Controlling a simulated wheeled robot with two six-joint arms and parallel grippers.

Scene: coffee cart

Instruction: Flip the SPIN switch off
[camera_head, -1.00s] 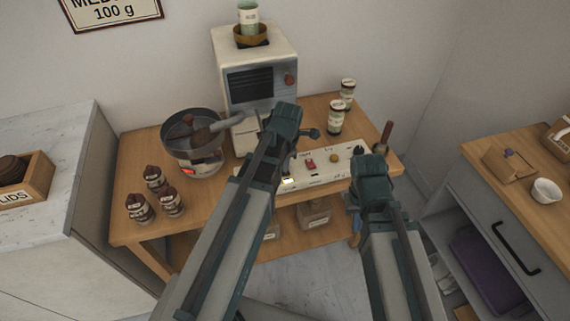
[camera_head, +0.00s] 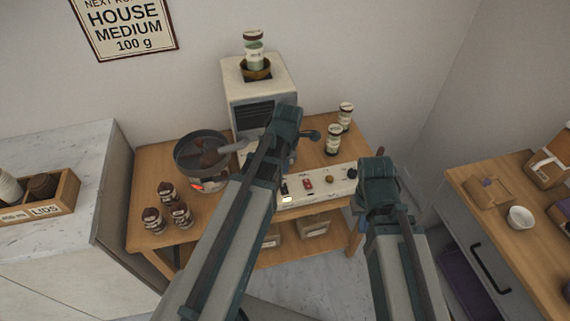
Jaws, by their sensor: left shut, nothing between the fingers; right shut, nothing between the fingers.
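A white control panel (camera_head: 318,191) lies along the front edge of the wooden table. It carries a red switch (camera_head: 308,183), a dark switch (camera_head: 284,188) at its left end, a yellow knob (camera_head: 329,179) and a black knob (camera_head: 352,173). Its lettering is too small to read, so I cannot tell which switch is SPIN. My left gripper (camera_head: 290,122) is shut and empty, above and behind the panel's left part; its arm covers the panel's left end. My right gripper (camera_head: 378,176) is shut and empty, by the panel's right end. The fingertips of both are mostly hidden.
A white machine (camera_head: 262,83) with a cup on top stands behind the panel. A dark pan roaster (camera_head: 203,155) and several brown-topped jars (camera_head: 169,194) are on the left. Side counters flank the wooden table (camera_head: 145,160).

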